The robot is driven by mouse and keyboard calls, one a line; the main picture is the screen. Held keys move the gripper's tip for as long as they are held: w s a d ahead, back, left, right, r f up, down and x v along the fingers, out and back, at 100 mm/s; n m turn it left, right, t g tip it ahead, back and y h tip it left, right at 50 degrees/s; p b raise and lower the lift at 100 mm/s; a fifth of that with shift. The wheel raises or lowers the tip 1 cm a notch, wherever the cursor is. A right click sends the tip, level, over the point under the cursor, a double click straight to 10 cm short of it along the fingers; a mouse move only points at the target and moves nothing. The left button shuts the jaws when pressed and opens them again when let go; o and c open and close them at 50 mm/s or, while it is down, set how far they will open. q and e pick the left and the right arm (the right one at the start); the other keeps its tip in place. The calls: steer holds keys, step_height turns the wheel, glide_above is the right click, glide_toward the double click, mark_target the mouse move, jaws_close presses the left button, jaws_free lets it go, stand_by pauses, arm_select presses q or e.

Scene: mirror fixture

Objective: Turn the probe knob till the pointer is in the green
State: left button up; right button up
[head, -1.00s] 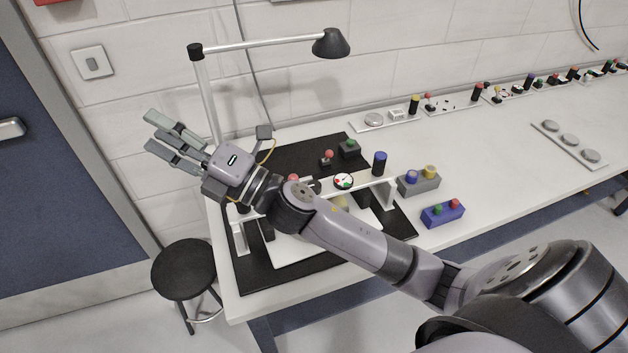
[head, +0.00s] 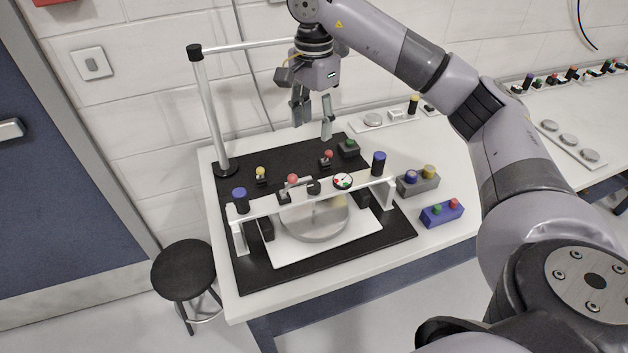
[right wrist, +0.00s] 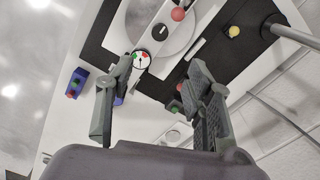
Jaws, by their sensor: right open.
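A white bridge bar (head: 265,202) carries a small black knob (head: 313,187) and, right of it, a round dial (head: 343,181) with red and green patches. I take the black knob for the probe knob. In the right wrist view the knob (right wrist: 160,29) and the dial (right wrist: 140,61) show beyond the fingers; a dark pointer is faint, and I cannot tell its zone. My right gripper (head: 314,118) is open and empty, fingers down, above and behind the bar, apart from the knob. In its wrist view the gripper (right wrist: 160,75) frames the dial area. My left gripper is not in view.
Blue knobs (head: 379,163) stand at the bar's ends. A red ball (head: 292,179) is left of the knob. A lamp post (head: 208,115) stands back left; button boxes (head: 441,214) are at right.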

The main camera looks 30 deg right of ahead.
mark_target(314, 185)
step_height(314, 185, down, 17)
steer(key=p, duration=0.3)
steer(key=shift+f, duration=0.15)
steer(key=shift+c, duration=0.6)
jaws_close()
